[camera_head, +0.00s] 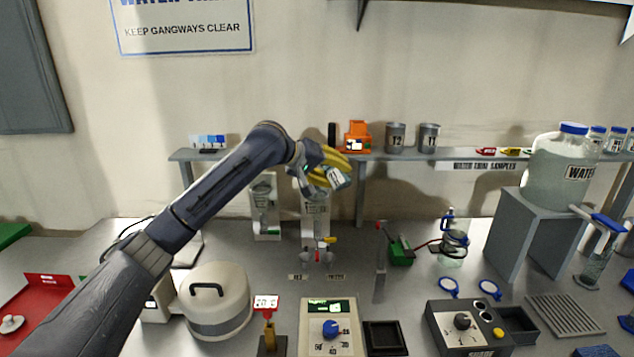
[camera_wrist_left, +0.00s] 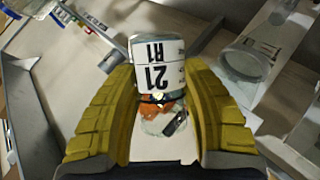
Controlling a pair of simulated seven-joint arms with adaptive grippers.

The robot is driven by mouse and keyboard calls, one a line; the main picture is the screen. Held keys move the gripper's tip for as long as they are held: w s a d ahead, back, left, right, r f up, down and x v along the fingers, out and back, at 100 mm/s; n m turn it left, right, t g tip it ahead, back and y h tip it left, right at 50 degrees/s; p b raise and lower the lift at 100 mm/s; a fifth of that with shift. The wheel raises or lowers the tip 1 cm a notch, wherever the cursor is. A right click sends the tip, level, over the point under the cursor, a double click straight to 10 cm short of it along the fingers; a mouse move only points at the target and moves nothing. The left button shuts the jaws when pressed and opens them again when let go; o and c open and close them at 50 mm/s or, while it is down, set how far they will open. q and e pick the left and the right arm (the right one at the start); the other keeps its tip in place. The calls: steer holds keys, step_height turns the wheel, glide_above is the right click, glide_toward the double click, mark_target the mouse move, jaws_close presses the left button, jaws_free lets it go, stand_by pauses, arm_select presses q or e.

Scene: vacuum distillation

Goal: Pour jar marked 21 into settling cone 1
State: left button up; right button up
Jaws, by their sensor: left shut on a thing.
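My left gripper (camera_head: 322,165) has yellow fingers and is shut on a small jar (camera_head: 337,178) with a white label. In the left wrist view the jar (camera_wrist_left: 158,65) reads 21 and R1, upside down, between the two fingers (camera_wrist_left: 160,110). The jar is tilted and held just above a clear upright vessel (camera_head: 316,211), which looks like a settling cone. A second clear vessel (camera_head: 265,208) stands to its left. A wide clear rim (camera_wrist_left: 245,65) shows right of the jar in the wrist view. I cannot read which vessel is cone 1, nor see liquid flowing.
A shelf (camera_head: 300,154) behind carries an orange device (camera_head: 357,136) and metal cups marked 12 (camera_head: 396,138) and 11 (camera_head: 429,138). A white lidded pot (camera_head: 214,302) and dial box (camera_head: 328,325) stand in front. A large water bottle (camera_head: 556,165) is at right.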

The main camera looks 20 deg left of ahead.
arm_select(q)
steer(key=shift+r, duration=0.25)
steer(key=shift+f+n+g+h, duration=0.3)
steer(key=shift+n+h, duration=0.4)
stand_by(0.8)
steer(key=shift+r+n+h+p, duration=0.35)
steer(key=shift+r+n+h, duration=0.05)
steer(key=shift+n+h, duration=0.1)
stand_by(1.6)
steer(key=shift+w+a+r+n+g+h+p, duration=0.3)
steer(key=shift+w+a+r+n+h+p, duration=0.1)
steer(key=shift+a+n+h+p, duration=0.15)
stand_by(1.4)
steer(key=shift+a+f+n+h, duration=0.15)
steer(key=shift+f+n+h, duration=0.2)
steer(key=shift+n+h, duration=0.1)
stand_by(1.3)
steer(key=shift+w+r, duration=0.1)
stand_by(0.3)
